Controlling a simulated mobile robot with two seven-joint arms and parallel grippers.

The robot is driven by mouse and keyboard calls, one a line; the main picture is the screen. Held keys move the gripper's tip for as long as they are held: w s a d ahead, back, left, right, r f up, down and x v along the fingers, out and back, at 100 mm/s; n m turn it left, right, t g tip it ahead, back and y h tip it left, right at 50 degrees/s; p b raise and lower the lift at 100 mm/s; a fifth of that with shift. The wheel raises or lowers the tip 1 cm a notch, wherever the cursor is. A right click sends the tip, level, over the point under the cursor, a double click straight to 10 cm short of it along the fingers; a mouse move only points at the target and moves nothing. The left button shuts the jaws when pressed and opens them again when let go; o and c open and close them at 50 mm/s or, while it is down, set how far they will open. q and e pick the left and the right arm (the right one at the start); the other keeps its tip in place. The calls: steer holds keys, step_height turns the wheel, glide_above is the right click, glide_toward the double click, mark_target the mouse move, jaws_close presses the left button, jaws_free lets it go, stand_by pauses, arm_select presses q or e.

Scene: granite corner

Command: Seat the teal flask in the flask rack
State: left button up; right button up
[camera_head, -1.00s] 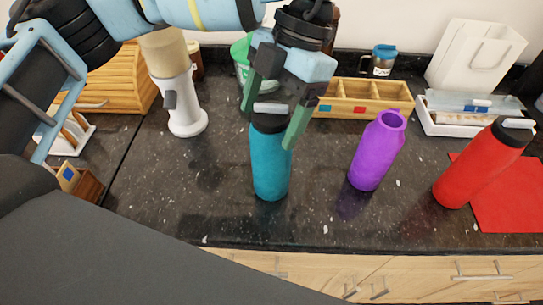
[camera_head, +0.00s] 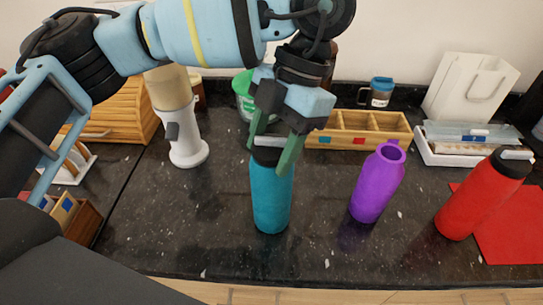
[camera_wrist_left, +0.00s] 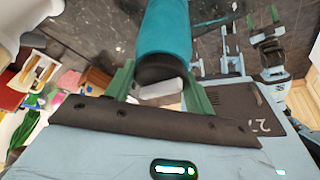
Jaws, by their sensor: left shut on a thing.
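The teal flask (camera_head: 271,200) stands upright on the dark counter, with a dark cap and a pale handle on top. My left gripper (camera_head: 275,150) comes down from above and is shut on its top end, its green fingers either side of the cap. In the left wrist view the teal flask (camera_wrist_left: 164,32) lies between the green fingers. A wooden box with open compartments (camera_head: 312,138), with red and teal tags on its front, stands behind; I take it for the flask rack. Green fingers, likely of my right gripper (camera_wrist_left: 265,25), show small in the left wrist view; their opening is unclear.
A purple flask (camera_head: 377,185) stands right of the teal one. A red flask (camera_head: 478,200) stands by a red mat (camera_head: 515,225). A white grinder-like appliance (camera_head: 185,140) is on the left. A mug (camera_head: 380,93) stands behind the wooden box. Counter between teal flask and box is clear.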

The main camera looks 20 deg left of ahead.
arm_select(q)
steer(key=shift+r, duration=1.8)
steer(key=shift+s+d, duration=0.25)
steer(key=shift+d, duration=0.35)
steer(key=s+d+r, duration=0.1)
steer(key=s+d, duration=0.5)
steer(key=d, duration=0.7)
steer(key=shift+s+d+r+b, duration=0.15)
steer(key=shift+s+b, duration=0.05)
steer(key=shift+b, duration=0.2)
arm_select(e)
steer(key=shift+s+f, duration=0.2)
steer(key=shift+f, duration=0.25)
arm_select(q)
steer(key=shift+w, duration=0.1)
